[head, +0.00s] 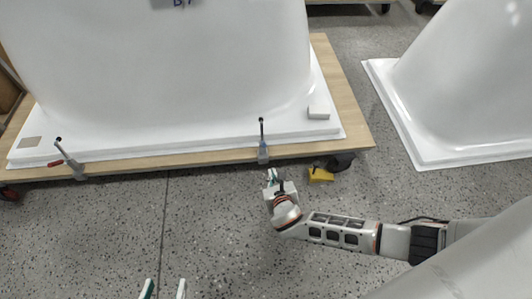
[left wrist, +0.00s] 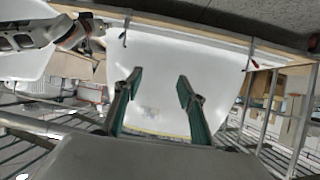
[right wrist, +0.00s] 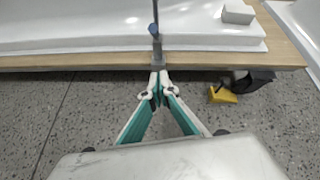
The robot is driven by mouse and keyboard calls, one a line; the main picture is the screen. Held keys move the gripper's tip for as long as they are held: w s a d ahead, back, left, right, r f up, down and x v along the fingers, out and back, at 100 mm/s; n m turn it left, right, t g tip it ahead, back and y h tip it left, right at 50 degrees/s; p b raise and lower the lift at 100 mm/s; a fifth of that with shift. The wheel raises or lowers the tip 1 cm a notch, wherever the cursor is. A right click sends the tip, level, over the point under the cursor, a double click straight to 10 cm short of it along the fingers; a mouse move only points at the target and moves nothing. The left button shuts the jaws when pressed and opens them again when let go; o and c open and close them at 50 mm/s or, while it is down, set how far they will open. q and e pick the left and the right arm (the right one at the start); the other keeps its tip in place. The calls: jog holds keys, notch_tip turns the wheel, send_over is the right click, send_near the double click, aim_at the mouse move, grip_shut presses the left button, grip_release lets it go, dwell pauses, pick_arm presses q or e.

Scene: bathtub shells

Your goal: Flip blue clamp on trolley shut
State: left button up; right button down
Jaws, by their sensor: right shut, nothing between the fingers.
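The blue clamp (head: 263,152) sits on the front wooden edge of the trolley (head: 347,108), its handle standing upright with a dark tip. In the right wrist view the clamp (right wrist: 156,47) is straight ahead of my right gripper (right wrist: 159,76). That gripper is shut and empty, its fingertips at the trolley's edge just below the clamp base; I cannot tell whether they touch it. In the head view my right gripper (head: 271,176) is just in front of the clamp. My left gripper (head: 164,288) is open and empty over the floor; its spread fingers show in the left wrist view (left wrist: 159,80).
A second clamp with a red part (head: 69,160) is on the trolley's left front edge. A white bathtub shell (head: 170,70) rests on the trolley, with a small white block (head: 318,112) on its rim. A yellow piece (head: 320,175) is near a caster. Another shell (head: 460,90) stands right.

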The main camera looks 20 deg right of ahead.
jog(key=s+f+b+x, duration=0.1)
jog(key=b+x, duration=0.4)
jog(key=x, duration=0.4)
pick_arm(q)
jog(key=shift+s+d+n+t+h, duration=0.2)
jog(key=shift+d+n+h, duration=0.15)
jog(key=shift+d+n, duration=0.85)
jog(key=shift+s+d+n+t+h, duration=0.3)
jog(key=shift+d+n, duration=0.5)
jog(key=shift+d, duration=0.65)
pick_arm(e)
jog(key=shift+w+d+r, duration=0.1)
jog(key=shift+w+r, duration=0.75)
jog(key=shift+w, duration=0.3)
jog(key=shift+w+r, duration=0.8)
jog(key=shift+w, duration=0.35)
pick_arm(q)
jog(key=shift+w+r, duration=0.1)
jog(key=shift+w, duration=0.05)
